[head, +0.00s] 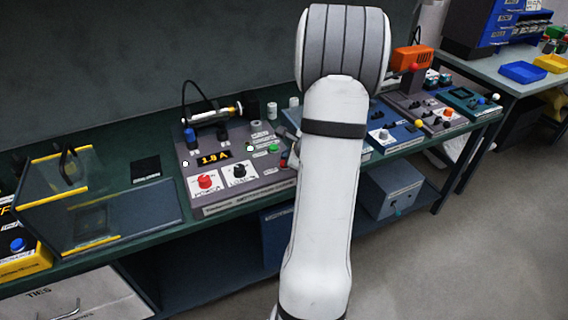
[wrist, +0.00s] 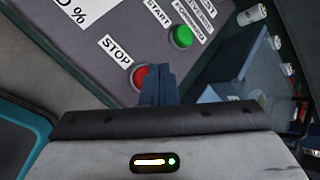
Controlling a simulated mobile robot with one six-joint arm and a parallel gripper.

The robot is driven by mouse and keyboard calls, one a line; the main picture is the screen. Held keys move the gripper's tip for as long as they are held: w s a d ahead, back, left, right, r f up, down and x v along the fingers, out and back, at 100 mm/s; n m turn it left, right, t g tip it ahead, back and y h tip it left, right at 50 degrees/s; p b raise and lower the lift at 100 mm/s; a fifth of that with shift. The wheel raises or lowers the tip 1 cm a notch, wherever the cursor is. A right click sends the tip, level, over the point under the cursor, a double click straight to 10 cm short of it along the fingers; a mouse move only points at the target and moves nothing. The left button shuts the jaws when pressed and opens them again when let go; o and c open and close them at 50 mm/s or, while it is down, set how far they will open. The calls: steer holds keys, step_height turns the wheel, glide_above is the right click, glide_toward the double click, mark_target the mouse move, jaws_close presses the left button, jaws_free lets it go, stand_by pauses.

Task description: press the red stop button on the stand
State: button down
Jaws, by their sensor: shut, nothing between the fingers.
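The red stop button (wrist: 139,76) is beside a white STOP label (wrist: 115,50) on the grey sloped panel of the stand in the wrist view. A small red button (head: 284,161) also shows at the panel's right edge in the head view, close by my arm. My gripper (wrist: 160,72) is shut and empty. Its blue fingertips overlap the right edge of the red button in the wrist view; I cannot tell whether they touch it. A green button (wrist: 181,36) labelled START is just above and to the right. My arm hides most of the gripper in the head view.
The panel (head: 225,184) also carries a red knob (head: 205,181), a black knob (head: 239,171) and a 1.8 A display (head: 213,158). A clear-sided box (head: 65,200) stands to the left. Blue and grey units (head: 395,135) stand to the right on the bench.

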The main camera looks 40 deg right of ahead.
steer(key=shift+f+b, duration=0.4)
steer(key=shift+b, duration=0.15)
steer(key=shift+f+b, duration=0.6)
steer(key=shift+b, duration=0.15)
stand_by(0.7)
steer(key=shift+r, duration=0.1)
steer(key=shift+r+p, duration=0.7)
steer(key=shift+r, duration=0.25)
steer(key=shift+r, duration=0.1)
step_height(320, 180, up, 5)
steer(key=p, duration=0.3)
steer(key=shift+p, duration=0.4)
stand_by(0.4)
